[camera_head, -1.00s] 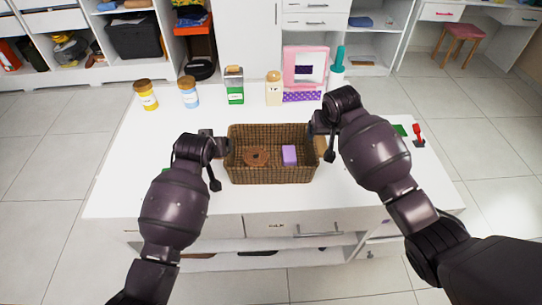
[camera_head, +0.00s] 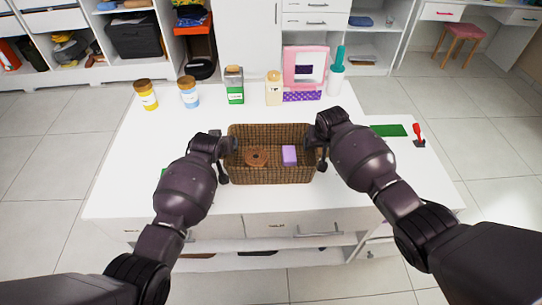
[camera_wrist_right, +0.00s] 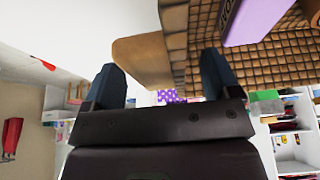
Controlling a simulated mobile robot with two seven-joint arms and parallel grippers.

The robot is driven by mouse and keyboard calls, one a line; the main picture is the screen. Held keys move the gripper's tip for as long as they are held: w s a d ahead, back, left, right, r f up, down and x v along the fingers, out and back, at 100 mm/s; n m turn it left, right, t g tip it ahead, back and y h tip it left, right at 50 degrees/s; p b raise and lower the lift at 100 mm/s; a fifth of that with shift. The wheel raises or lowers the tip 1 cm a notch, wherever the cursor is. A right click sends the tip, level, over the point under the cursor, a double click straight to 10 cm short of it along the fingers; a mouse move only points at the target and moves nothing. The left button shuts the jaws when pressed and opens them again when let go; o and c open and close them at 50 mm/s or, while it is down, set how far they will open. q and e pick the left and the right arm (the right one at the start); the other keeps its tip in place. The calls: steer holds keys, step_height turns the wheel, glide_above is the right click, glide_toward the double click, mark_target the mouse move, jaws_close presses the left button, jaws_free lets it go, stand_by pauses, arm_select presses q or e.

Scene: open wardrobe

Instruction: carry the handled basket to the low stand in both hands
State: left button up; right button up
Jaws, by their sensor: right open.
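The brown wicker basket (camera_head: 272,175) stands on the white table, with a brown ring-shaped thing (camera_head: 257,157) and a purple block (camera_head: 289,155) inside. My left gripper (camera_head: 228,147) is at the basket's left end; its fingers are too hidden to tell their state. My right gripper (camera_head: 319,150) is at the right end. In the right wrist view, the right gripper (camera_wrist_right: 163,78) is open, its fingers on either side of a tan handle (camera_wrist_right: 143,58) and the basket wall (camera_wrist_right: 175,45). I cannot tell whether they touch. I cannot surely identify the low stand.
Jars (camera_head: 189,92), a green-labelled container (camera_head: 234,86), a pink-framed item (camera_head: 304,67) and a teal-topped white container (camera_head: 336,76) line the table's back. A green pad (camera_head: 388,131) and a red-handled item (camera_head: 418,136) lie right.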

arm_select(q)
steer(key=c, duration=1.2)
arm_select(e)
steer(key=c, duration=1.2)
arm_select(q)
steer(key=shift+w+r, duration=0.1)
steer(key=shift+r, duration=0.1)
arm_select(e)
steer(key=shift+w+r, duration=0.1)
steer(key=shift+r, duration=0.05)
